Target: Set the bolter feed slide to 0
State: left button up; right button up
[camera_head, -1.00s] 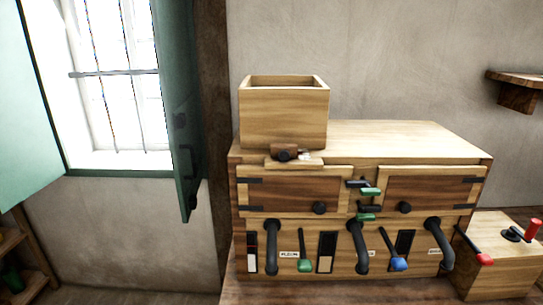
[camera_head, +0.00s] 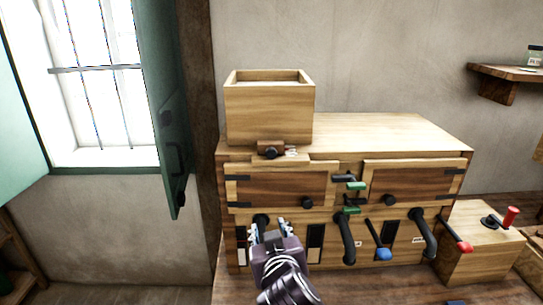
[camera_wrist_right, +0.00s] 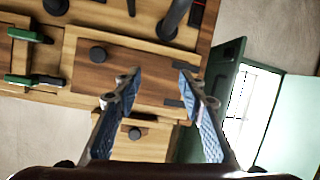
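The bolter is a wooden cabinet (camera_head: 400,135) with a square hopper (camera_head: 268,115) on its top left. Under the hopper sits a small wooden slide block with a black knob (camera_head: 271,152), apparently the feed slide; it also shows in the right wrist view (camera_wrist_right: 135,133). A pale scale mark beside it is too small to read. My right gripper (camera_head: 269,226) is open and empty, below the slide in the head view and over the cabinet's lower left front. In the right wrist view its two blue-padded fingers (camera_wrist_right: 155,78) stand apart. My left gripper is out of view.
The left door (camera_head: 275,184) and right door (camera_head: 420,182) are shut, with green-handled latches (camera_head: 354,185) between them. Black spouts (camera_head: 346,240) and a blue-handled lever (camera_head: 383,254) stick out below. A side box (camera_head: 480,255) bears a red-handled lever. A green shutter (camera_head: 170,110) stands left.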

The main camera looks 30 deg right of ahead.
aim_at(271, 154)
notch_tip(271, 154, up, 14)
jog(key=w+d+f+m+t+h, duration=0.1)
jog(key=w+d+m+t+h, duration=0.1)
jog(key=m+t+h, duration=0.1)
jog(key=p+x, duration=0.1)
jog(key=x, duration=0.3)
jog(key=p+x, duration=0.1)
jog(key=x, duration=0.2)
jog(key=shift+s+d+r+p, duration=0.15)
jog(key=shift+d+r+p, duration=0.05)
jog(key=shift+r+p, duration=0.15)
jog(key=shift+w+d+f, duration=0.15)
jog(key=shift+w+d, duration=0.1)
jog(key=shift+w, duration=0.15)
grip_shut()
